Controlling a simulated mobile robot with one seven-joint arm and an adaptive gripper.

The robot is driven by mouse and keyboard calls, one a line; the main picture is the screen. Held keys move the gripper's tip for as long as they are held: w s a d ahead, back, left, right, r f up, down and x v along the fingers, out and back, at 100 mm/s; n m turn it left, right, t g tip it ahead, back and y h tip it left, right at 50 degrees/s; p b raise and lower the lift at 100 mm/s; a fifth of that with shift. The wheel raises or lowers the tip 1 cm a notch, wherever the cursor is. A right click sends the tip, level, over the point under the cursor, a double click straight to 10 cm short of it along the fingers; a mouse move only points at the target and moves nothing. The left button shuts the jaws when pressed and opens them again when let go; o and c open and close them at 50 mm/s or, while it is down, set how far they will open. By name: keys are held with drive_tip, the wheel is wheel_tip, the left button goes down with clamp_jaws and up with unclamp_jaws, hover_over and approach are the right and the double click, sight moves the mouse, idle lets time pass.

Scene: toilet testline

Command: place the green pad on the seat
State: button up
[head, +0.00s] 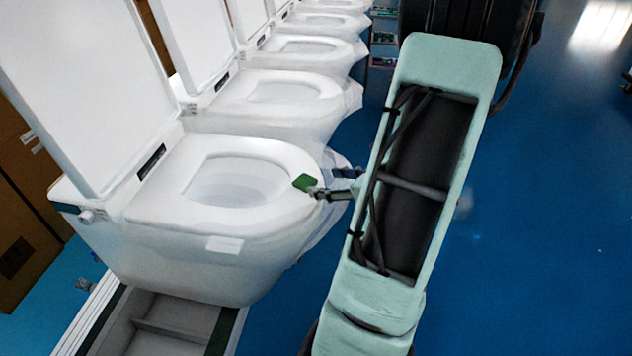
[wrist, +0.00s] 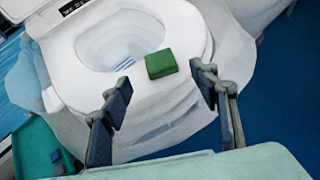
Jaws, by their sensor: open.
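The green pad (head: 305,183) lies on the front right part of the rim of the nearest toilet seat (head: 164,195). In the wrist view the green pad (wrist: 161,64) rests on the white seat (wrist: 88,88) at the near edge of the bowl opening. My gripper (head: 325,190) is at the seat's front edge in the head view, partly hidden by my arm. In the wrist view my gripper (wrist: 160,85) is open, with one finger on each side of the pad's line. The fingers appear apart from the pad, with nothing between them.
The nearest toilet's raised lid (head: 75,90) stands at the left. More white toilets (head: 265,110) stand in a row behind it. A green tray (wrist: 35,145) with small blue pieces shows at lower left in the wrist view. Blue floor (head: 540,230) is open at the right.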

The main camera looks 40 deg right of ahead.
drive_tip(key=v, duration=0.5)
drive_tip(key=shift+s+r, duration=0.1)
drive_tip(key=shift+s, duration=0.1)
idle(0.3)
